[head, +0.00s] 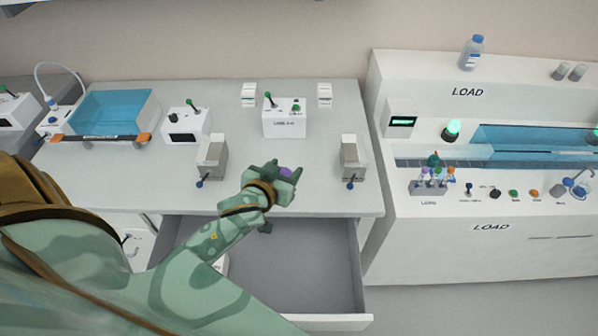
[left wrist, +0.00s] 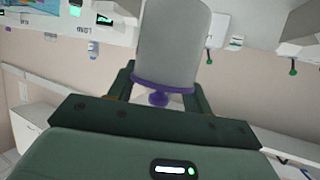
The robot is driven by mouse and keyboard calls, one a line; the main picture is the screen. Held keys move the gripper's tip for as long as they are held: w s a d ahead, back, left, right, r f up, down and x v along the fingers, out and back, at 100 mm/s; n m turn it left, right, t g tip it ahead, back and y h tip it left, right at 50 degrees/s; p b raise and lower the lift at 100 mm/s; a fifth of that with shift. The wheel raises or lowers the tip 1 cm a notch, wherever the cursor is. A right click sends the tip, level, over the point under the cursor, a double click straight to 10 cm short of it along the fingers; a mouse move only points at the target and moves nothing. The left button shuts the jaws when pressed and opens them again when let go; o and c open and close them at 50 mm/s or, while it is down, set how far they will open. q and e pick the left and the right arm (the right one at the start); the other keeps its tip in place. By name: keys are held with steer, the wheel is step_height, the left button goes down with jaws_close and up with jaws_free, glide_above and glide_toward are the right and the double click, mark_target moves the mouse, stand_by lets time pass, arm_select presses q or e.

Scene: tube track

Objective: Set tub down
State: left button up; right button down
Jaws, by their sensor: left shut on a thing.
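My left gripper (head: 284,173) is shut on a tub. In the left wrist view the tub (left wrist: 172,42) is a pale grey cylinder with a purple band and a purple knob at the end nearest the camera. In the head view only a small purple part of the tub (head: 287,171) shows between the fingers. The gripper is near the bench's front edge, between two grey metal holders; whether the tub touches the bench cannot be told. My right gripper is not in view.
The white bench (head: 110,190) has a left holder (head: 211,158), a right holder (head: 354,158) and a white lever box (head: 284,118) behind. An open grey drawer (head: 310,265) lies below the front edge. A blue tank (head: 115,112) stands left; a LOAD machine (head: 430,255) stands right.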

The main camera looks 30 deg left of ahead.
arm_select(q)
steer(key=w+a+f+b, duration=0.4)
steer(key=w+f, duration=0.5)
steer(key=w, duration=0.3)
steer(key=shift+a+f+b, duration=0.15)
steer(key=shift+f+b, duration=0.05)
steer(key=shift+b, duration=0.35)
steer(key=f, duration=0.1)
steer(key=f+b, duration=0.2)
steer(key=shift+w+f, duration=0.3)
steer(key=shift+r, duration=0.1)
steer(key=o, duration=1)
steer(key=shift+c, duration=0.2)
